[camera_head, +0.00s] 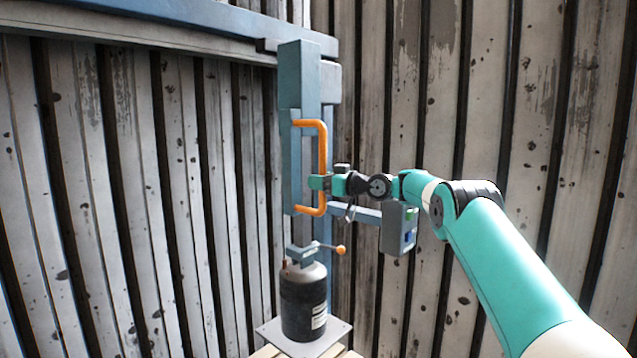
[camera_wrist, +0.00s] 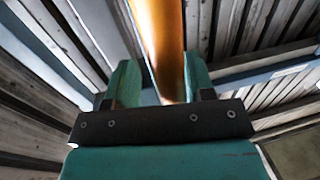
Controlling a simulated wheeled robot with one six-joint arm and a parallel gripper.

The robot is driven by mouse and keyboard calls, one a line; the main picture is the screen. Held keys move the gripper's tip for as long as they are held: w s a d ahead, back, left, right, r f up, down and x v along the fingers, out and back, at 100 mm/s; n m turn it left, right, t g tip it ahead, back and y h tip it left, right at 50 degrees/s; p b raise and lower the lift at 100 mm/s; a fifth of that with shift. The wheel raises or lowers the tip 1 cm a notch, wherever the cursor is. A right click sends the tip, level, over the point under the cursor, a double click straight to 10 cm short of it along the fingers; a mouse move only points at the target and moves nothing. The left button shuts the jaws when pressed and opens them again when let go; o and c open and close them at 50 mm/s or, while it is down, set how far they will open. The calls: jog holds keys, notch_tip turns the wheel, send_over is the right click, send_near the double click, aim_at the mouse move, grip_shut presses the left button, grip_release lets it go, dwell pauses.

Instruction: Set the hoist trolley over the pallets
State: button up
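The hoist trolley is a blue-grey upright body (camera_head: 311,80) hanging from a blue overhead rail (camera_head: 190,22). An orange C-shaped handle (camera_head: 322,150) is fixed to its side. My gripper (camera_head: 318,182) is at the lower part of the handle's upright bar. In the wrist view, the orange bar (camera_wrist: 163,40) runs between the two green fingers of my gripper (camera_wrist: 160,80). The bar lies nearer the right finger, and a narrow gap shows beside the left one. Below the trolley, a dark canister with a grey top (camera_head: 303,305) stands upright on a grey plate (camera_head: 270,331).
A grey control box (camera_head: 398,228) with green and blue buttons sits on a blue side arm, close under my wrist. An orange-knobbed lever (camera_head: 340,250) sticks out above the canister. Weathered plank walls (camera_head: 110,190) meet behind the trolley. Pale wood shows below the plate.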

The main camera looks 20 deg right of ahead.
jog(key=shift+a, duration=0.35)
jog(key=b+v, duration=0.6)
jog(key=v, duration=1.1)
jog(key=shift+d, duration=0.25)
jog(key=shift+s, duration=0.15)
jog(key=s+a+g+p, duration=0.2)
jog(key=a+g, duration=0.2)
jog(key=a, duration=1.2)
jog(key=s+a+f+g+h+p, duration=0.1)
jog(key=s+a+f+g, duration=0.15)
jog(key=s+a, duration=0.45)
jog(key=s+a+f+g+h, duration=0.1)
jog(key=s+a+g, duration=0.2)
jog(key=s+a, duration=0.35)
jog(key=s+a+f+g+h+p, duration=0.1)
jog(key=s+f+g+h, duration=0.1)
jog(key=s, duration=1)
jog(key=s+a+f+g+h+p, duration=0.1)
jog(key=s+f, duration=0.4)
jog(key=s, duration=0.8)
jog(key=shift+a+g+h, duration=0.4)
jog(key=shift+a+g, duration=0.15)
jog(key=shift+g, duration=0.7)
